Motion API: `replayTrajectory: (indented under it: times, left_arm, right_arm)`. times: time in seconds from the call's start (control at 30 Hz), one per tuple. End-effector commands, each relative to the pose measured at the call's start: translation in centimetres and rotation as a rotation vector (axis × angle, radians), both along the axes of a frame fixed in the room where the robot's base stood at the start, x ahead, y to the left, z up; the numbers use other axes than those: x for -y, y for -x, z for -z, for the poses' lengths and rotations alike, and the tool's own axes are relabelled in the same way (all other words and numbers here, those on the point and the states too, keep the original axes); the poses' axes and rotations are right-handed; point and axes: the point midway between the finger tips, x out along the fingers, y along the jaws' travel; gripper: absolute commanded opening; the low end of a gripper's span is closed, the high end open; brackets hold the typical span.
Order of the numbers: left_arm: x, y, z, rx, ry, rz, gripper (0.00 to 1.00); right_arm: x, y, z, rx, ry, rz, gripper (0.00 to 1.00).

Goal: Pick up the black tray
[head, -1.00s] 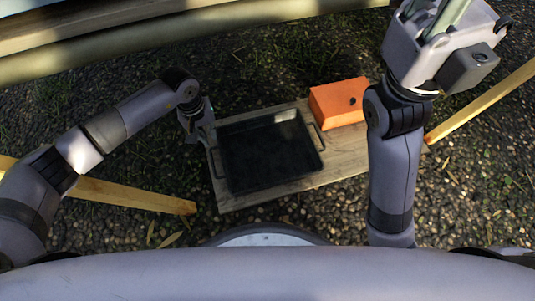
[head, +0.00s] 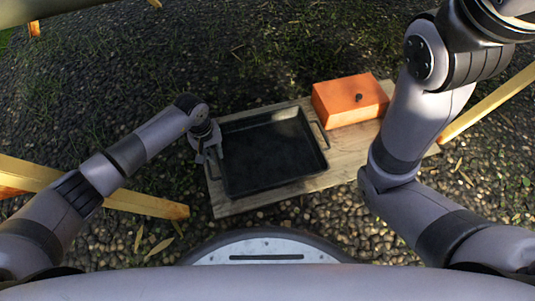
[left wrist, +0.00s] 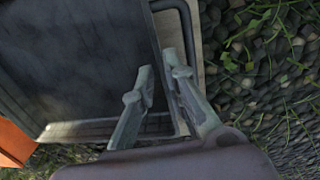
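The black tray (head: 262,152) is a square, shallow pan with a handle on each side. It lies flat on a wooden board in the head view and fills the upper left of the left wrist view (left wrist: 80,60). My left gripper (head: 205,152) is at the tray's left side, by its left handle. In the left wrist view my left gripper (left wrist: 160,66) has its fingers apart, one on each side of the tray's wall, with a small gap between them. The left handle (left wrist: 187,22) shows just beyond the fingertips. My right gripper is out of view.
Wooden legs (head: 150,204) stick out on both sides. Pebbly ground with grass surrounds the board. A beam crosses the top left.

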Motion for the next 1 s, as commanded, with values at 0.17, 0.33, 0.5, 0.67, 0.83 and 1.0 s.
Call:
replayTrajectory:
  times: [0.17, 0.33, 0.5, 0.67, 0.83, 1.0]
  left_arm:
    - [0.3, 0.1, 2.1, -0.002, 0.002, 0.000, 0.12]
    - [0.6, 0.1, 4.5, -0.003, 0.001, -0.002, 0.12]
    - [0.6, 0.0, 5.2, -0.001, -0.001, -0.001, 0.12]
    - [0.6, 0.0, 5.0, -0.001, -0.001, 0.000, 0.12]
    - [0.6, 0.0, 5.0, -0.001, -0.001, -0.001, 0.02]
    - [0.6, 0.0, 5.0, -0.001, -0.001, -0.001, 0.00]
  right_arm:
    - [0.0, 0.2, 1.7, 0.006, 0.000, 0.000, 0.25]
    - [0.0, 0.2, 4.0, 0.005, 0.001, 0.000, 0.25]
    - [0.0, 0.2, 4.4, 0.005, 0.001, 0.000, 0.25]
    - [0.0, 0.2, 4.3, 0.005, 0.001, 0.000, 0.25]
    - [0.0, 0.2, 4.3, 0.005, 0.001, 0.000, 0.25]
    - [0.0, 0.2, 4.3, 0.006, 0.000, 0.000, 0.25]
